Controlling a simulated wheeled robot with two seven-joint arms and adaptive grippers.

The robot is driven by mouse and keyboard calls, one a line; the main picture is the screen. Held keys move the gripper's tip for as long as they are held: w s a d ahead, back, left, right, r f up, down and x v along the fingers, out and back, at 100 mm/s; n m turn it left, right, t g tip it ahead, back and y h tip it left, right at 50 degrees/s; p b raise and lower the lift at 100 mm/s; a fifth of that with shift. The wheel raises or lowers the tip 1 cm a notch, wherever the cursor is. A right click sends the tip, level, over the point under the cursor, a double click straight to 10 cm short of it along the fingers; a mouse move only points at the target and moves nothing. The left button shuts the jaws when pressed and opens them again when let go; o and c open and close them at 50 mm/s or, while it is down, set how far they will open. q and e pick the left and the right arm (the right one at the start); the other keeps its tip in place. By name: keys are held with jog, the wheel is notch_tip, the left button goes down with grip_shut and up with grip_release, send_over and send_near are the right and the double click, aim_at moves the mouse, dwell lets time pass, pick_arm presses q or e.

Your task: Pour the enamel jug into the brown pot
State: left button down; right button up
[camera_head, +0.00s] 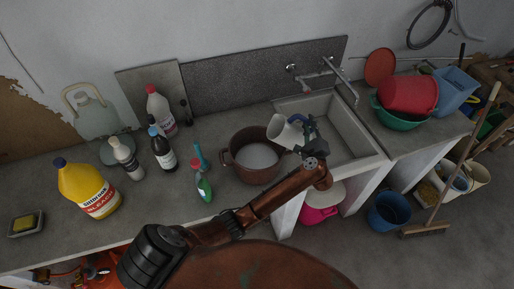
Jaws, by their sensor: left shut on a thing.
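The brown pot (243,171) stands on the grey counter left of the sink, with its open top facing up and a pale interior or content. The white enamel jug (287,134) with a blue handle is tilted, its mouth facing left, over or beside the pot's right rim. My left gripper (307,132) is shut on the jug at its handle side, right of the pot. I cannot tell whether anything flows from the jug. My right gripper is not in view.
A stone sink (344,131) with a tap (342,80) is right of the pot. A red basin (408,95) is at the right.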

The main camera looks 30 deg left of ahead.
pick_arm(q)
jog(key=shift+w+d+r+m, duration=0.3)
jog(key=shift+r+m, duration=0.1)
jog(key=shift+m, duration=0.2)
jog(key=w+d+f+m+b, duration=0.1)
jog(key=w+d+f+m, duration=0.2)
jog(key=f+m, duration=0.3)
jog(key=d+m, duration=0.1)
jog(key=m, duration=0.2)
jog(key=shift+d+f, duration=0.2)
jog(key=shift+d, duration=0.15)
